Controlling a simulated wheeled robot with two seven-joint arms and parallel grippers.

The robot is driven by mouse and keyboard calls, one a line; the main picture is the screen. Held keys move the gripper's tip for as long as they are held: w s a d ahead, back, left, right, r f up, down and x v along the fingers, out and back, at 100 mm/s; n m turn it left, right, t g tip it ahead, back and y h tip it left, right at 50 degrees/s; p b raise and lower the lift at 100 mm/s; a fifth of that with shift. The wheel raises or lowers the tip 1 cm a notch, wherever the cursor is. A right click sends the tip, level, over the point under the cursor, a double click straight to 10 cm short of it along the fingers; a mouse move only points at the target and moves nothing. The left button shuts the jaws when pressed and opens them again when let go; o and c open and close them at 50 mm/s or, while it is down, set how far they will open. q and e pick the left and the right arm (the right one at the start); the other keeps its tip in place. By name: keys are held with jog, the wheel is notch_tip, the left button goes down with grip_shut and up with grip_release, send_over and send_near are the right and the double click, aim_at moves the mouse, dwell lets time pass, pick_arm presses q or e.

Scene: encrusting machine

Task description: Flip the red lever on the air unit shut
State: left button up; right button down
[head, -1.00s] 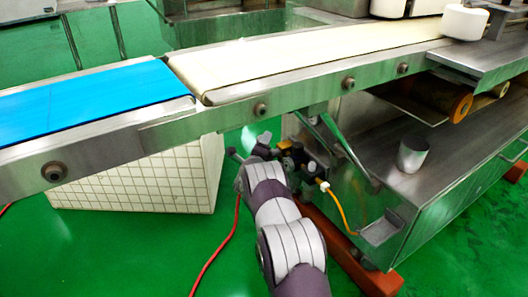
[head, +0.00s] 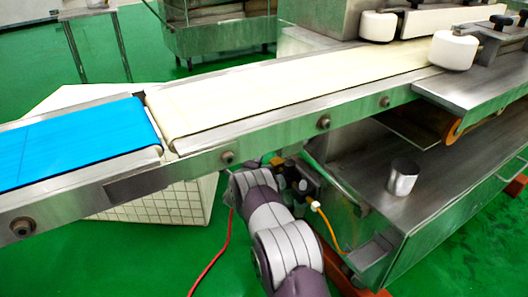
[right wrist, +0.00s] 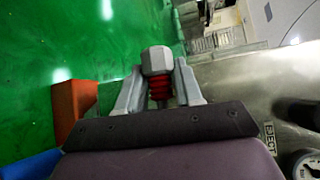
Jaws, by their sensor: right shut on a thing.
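The air unit (head: 300,184) hangs below the conveyor, on the left side of the machine's steel base, with an orange hose on it. My right gripper (right wrist: 158,78) is shut on the red lever (right wrist: 160,88), seen in the right wrist view as a red ribbed part with a grey hexagonal end between the two fingers. In the head view my right wrist and the conveyor edge hide the fingertips and lever, so its angle cannot be told. A pressure gauge (right wrist: 306,165) shows in the right wrist view. My left gripper is out of view.
The conveyor (head: 290,88) with its metal side rail passes just above my right wrist. A metal cup (head: 403,177) stands on the steel base (head: 360,165). A red hose lies on the green floor (head: 120,260).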

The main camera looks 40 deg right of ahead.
jog(key=shift+f, duration=0.1)
jog(key=c, duration=0.8)
grip_release()
jog(key=shift+a, duration=0.1)
jog(key=p+v, duration=0.7)
jog(key=v, duration=0.5)
jog(key=shift+s+a, duration=0.2)
jog(key=shift+s, duration=0.05)
